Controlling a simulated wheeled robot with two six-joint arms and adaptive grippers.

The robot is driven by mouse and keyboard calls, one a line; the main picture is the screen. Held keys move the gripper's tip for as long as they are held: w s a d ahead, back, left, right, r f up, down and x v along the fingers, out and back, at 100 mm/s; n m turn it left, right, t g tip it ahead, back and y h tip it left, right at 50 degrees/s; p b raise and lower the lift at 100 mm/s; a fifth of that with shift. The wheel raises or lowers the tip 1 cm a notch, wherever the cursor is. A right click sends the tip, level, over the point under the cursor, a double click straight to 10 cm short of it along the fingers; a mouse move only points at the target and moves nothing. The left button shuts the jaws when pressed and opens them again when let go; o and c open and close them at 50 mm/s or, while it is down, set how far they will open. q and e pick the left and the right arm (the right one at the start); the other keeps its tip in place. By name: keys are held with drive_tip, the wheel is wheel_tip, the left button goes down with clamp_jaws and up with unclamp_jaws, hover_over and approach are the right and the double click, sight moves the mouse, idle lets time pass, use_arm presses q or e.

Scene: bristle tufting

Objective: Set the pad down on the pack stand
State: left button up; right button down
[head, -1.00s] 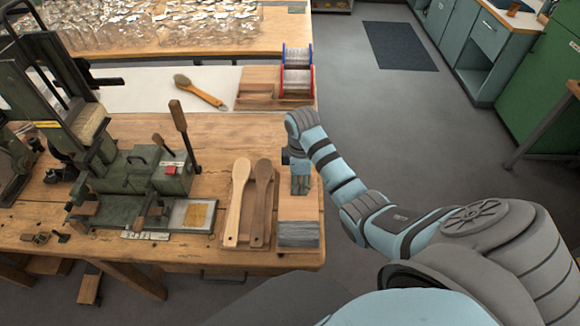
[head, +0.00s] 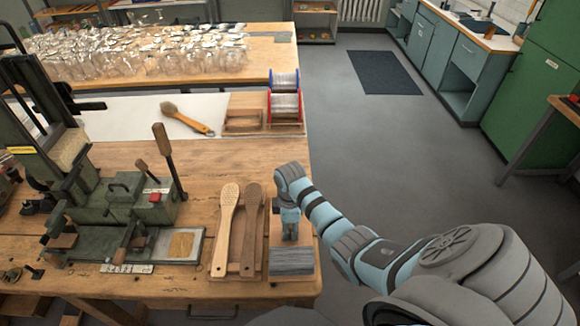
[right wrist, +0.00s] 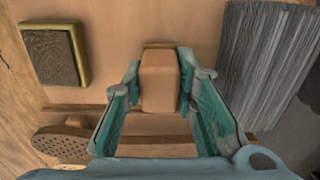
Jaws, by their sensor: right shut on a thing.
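My right gripper (head: 290,236) points down over the pack stand (head: 276,236), at the right front of the bench. In the right wrist view, the fingers (right wrist: 165,100) are shut on a tan block, which I take for the pad (right wrist: 159,80). Whether the pad touches the stand is hidden. A grey striped bundle (head: 292,262) lies at the stand's near end, just in front of the gripper. It also shows in the right wrist view (right wrist: 265,60), on the right and apart from the fingers. My left gripper is out of view.
Two wooden brush paddles (head: 225,230) lie left of the stand on a rack. A green machine (head: 125,200) stands farther left, and wire spools (head: 285,104) stand behind. In the right wrist view, a dark block with a yellowish rim (right wrist: 52,55) is at upper left.

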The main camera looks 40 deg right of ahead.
drive_tip(key=c, duration=1.3)
unclamp_jaws()
drive_tip(key=shift+f, duration=0.1)
wheel_tip(320, 180, up, 12)
drive_tip(key=p, duration=0.2)
drive_tip(key=shift+r, duration=0.25)
